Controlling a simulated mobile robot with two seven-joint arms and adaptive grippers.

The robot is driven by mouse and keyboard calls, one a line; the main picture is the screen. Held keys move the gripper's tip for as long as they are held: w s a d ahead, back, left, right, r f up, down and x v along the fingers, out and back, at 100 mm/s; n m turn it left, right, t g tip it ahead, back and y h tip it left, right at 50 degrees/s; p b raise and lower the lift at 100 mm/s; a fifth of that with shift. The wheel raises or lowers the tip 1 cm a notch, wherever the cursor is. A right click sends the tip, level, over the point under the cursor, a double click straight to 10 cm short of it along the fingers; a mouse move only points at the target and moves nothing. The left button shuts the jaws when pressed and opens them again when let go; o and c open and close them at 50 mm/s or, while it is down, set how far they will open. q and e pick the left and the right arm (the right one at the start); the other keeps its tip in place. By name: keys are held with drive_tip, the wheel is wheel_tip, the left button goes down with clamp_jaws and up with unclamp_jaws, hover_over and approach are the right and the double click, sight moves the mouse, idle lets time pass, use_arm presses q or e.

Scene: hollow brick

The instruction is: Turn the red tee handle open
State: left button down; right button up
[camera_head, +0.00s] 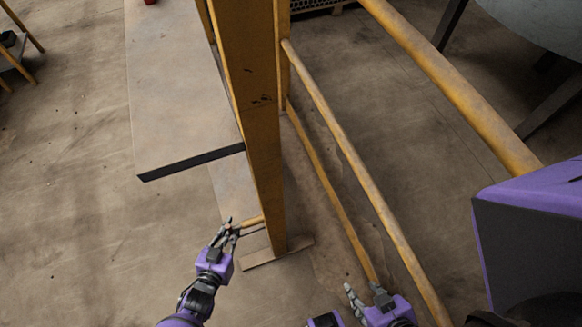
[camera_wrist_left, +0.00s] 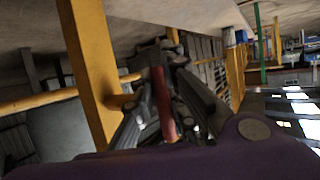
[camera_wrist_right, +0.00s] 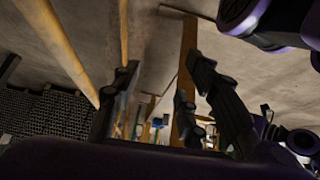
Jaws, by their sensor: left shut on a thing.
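The red tee handle (camera_wrist_left: 163,104) shows in the left wrist view as a dark red bar between the fingers of my left gripper (camera_wrist_left: 160,95). The gripper is shut on it, and the fingers hide part of it. In the head view my left gripper (camera_head: 231,228) is beside the foot of a yellow post (camera_head: 255,110), at the end of a short yellow stub (camera_head: 253,221). I cannot make out the red handle there. My right gripper (camera_head: 364,291) is at the bottom of the head view, right of the post. Its fingers are apart and empty in the right wrist view (camera_wrist_right: 160,85).
Yellow rails (camera_head: 355,175) run along the right of the post. A grey slab with a dark edge (camera_head: 180,90) lies left of the post, above the left gripper in the picture. A round grey table top (camera_head: 545,20) is at upper right.

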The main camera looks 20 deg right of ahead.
use_arm(q)
drive_tip(key=shift+s+d+f, duration=0.1)
drive_tip(key=shift+s+d, duration=0.05)
drive_tip(key=shift+s, duration=0.05)
use_arm(e)
drive_tip(key=shift+w+r, duration=0.1)
drive_tip(key=shift+w, duration=0.15)
use_arm(q)
drive_tip(key=c, duration=1.8)
unclamp_jaws()
drive_tip(key=shift+a, duration=0.2)
drive_tip(key=shift+s+a+r, duration=0.25)
drive_tip(key=shift+s, duration=0.1)
drive_tip(key=v, duration=1)
drive_tip(key=shift+s+a+r, duration=0.15)
drive_tip(key=shift+s+r, duration=0.1)
drive_tip(key=shift+s, duration=0.05)
use_arm(e)
drive_tip(key=w, duration=0.3)
drive_tip(key=shift+w+a+r+t, duration=0.3)
drive_tip(key=shift+w+a+t, duration=0.05)
drive_tip(key=shift+w+t, duration=0.05)
drive_tip(key=shift+s, duration=0.2)
